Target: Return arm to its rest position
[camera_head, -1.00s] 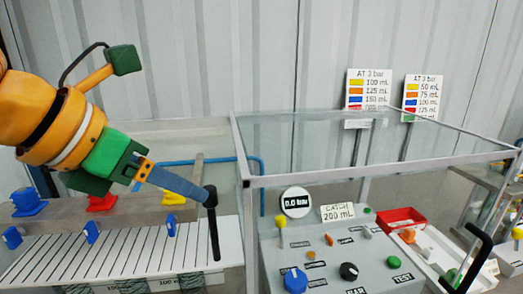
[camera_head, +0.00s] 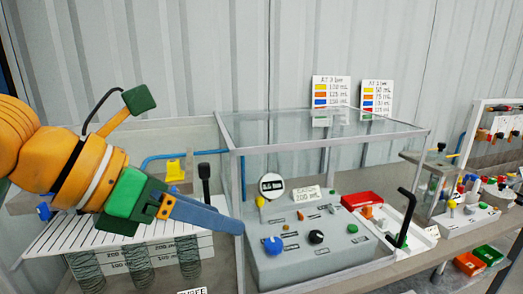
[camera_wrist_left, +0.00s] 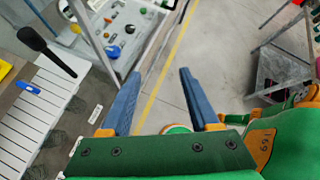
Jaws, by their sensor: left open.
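My left arm comes in from the left in the head view. Its gripper (camera_head: 238,228), with blue fingers, points right and slightly down, in front of the slatted white board and the control panel. In the left wrist view its two fingers (camera_wrist_left: 160,74) are spread apart with only floor between them, so it is open and empty. A black handle (camera_head: 204,178) stands behind the gripper, apart from it; its lower part is hidden. It also shows at the left of the left wrist view (camera_wrist_left: 42,48). My right gripper is not in view.
A grey control panel (camera_head: 352,248) with knobs stands right of the gripper, by a glass-topped frame (camera_head: 232,170). A white slatted board (camera_head: 75,240) lies behind the arm. A red tray (camera_head: 362,200) and a black crank (camera_head: 405,215) are farther right. Open floor (camera_wrist_left: 220,60) lies below the gripper.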

